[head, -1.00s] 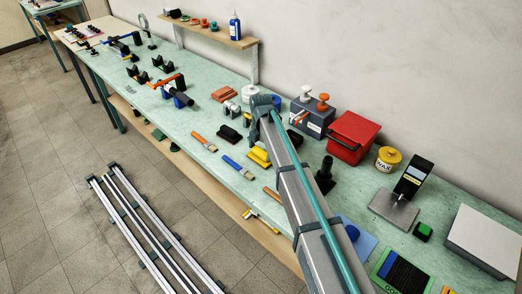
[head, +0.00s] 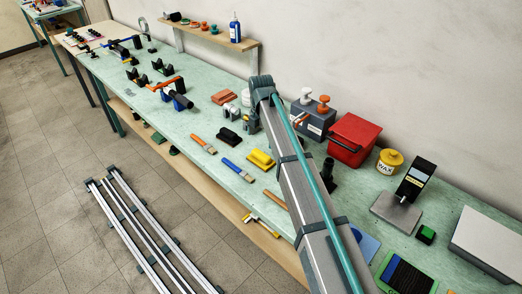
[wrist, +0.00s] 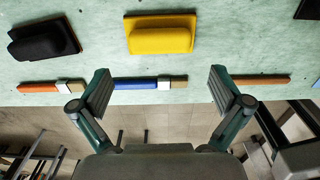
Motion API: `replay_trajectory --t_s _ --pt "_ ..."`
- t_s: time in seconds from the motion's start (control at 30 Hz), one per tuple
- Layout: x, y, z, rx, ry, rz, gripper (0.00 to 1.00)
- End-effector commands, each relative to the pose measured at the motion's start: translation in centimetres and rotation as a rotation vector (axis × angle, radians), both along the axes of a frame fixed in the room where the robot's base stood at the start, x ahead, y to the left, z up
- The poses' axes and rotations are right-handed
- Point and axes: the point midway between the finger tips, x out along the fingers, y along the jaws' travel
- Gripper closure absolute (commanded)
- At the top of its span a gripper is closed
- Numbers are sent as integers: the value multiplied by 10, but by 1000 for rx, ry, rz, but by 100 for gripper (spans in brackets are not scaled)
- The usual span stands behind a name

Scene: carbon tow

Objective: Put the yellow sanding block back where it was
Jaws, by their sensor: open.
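The yellow sanding block (head: 261,159) lies on the green bench near its front edge, to the right of a black block. In the wrist view the yellow block (wrist: 162,38) rests flat, beyond the fingertips and roughly centred between them. My gripper (wrist: 160,90) is open and empty, with its two fingers spread wide and apart from the block. In the head view my arm slopes up from the lower right, and the end of it shows behind the yellow block; the fingers are hard to make out there.
A black block (head: 229,136) lies left of the yellow one. An orange-handled brush (head: 203,143) and a blue-handled brush (head: 238,170) lie along the front edge. A grey box with knobs (head: 309,118) and a red box (head: 353,139) stand behind.

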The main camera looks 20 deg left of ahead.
Motion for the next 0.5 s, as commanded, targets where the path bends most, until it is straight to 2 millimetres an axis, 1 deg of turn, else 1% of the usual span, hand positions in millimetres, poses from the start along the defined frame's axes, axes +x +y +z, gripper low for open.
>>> replay_trajectory --t_s 0.03,0.2,0.33,0.5 --pt "1 1 9 1 -2 0 0" --pt "1 0 33 1 0 0 0" --pt "0 0 43 1 0 0 0" --pt "0 0 47 -1 0 0 0"
